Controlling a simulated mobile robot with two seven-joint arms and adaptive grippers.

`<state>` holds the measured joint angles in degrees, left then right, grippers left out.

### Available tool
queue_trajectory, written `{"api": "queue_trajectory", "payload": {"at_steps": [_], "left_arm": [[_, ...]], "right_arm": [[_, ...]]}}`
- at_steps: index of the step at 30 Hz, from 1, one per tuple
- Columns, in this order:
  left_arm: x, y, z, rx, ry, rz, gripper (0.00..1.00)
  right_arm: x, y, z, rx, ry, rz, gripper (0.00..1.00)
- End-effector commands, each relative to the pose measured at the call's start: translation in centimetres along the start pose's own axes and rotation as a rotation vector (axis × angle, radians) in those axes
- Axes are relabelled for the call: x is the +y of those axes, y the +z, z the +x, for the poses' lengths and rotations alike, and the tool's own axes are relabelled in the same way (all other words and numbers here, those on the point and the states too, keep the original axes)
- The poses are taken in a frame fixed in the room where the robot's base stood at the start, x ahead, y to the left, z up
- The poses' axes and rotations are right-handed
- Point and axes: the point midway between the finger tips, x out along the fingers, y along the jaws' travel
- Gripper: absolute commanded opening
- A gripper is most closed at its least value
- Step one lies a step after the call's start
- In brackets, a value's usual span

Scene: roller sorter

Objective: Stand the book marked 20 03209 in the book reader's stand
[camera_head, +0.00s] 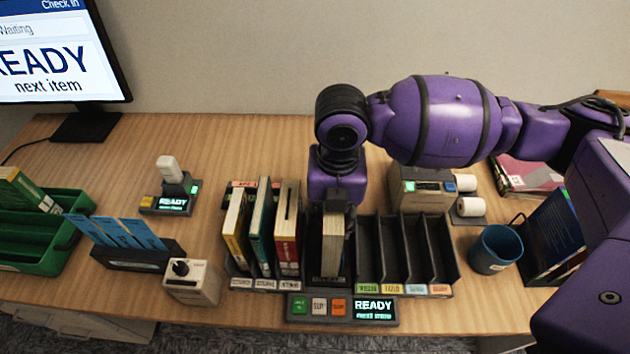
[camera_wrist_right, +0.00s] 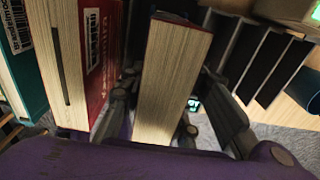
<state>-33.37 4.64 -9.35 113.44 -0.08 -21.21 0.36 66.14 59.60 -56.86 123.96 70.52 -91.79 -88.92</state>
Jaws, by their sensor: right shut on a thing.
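My right gripper (camera_head: 335,205) points down at the middle of the desk and is shut on a book (camera_head: 333,245). The held book is upright, with its pale page edges facing the camera. It also shows between the fingers of my right gripper (camera_wrist_right: 155,112) in the right wrist view, with a thin reddish cover edge (camera_wrist_right: 182,20). Its number is not readable. It is at the dark stand of the book reader (camera_head: 343,308), whose screen reads "READY next item". Whether its bottom rests there is hard to tell. My left gripper is not in view.
Several books, including a red one (camera_head: 288,230), stand in the rack just left of the held book. Empty dark slots (camera_head: 405,250) are close on the right. A blue mug (camera_head: 495,250), a control box (camera_head: 192,282) and a green tray (camera_head: 50,262) stand farther out.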

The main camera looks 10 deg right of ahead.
Motion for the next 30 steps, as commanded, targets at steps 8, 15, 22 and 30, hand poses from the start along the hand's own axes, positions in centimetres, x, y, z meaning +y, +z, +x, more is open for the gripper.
{"api": "queue_trajectory", "payload": {"at_steps": [8,15,22,30], "left_arm": [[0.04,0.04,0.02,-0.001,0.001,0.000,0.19],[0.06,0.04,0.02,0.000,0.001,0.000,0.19],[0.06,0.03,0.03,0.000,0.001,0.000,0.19],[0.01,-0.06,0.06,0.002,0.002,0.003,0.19]], "right_arm": [[0.02,-0.01,0.54,0.000,0.001,0.000,0.00],[0.02,-0.01,0.76,0.000,0.001,0.000,0.42],[-0.01,-0.02,0.79,0.001,0.000,0.000,0.51],[-0.02,0.04,-0.10,-0.001,0.000,0.000,0.51]]}}
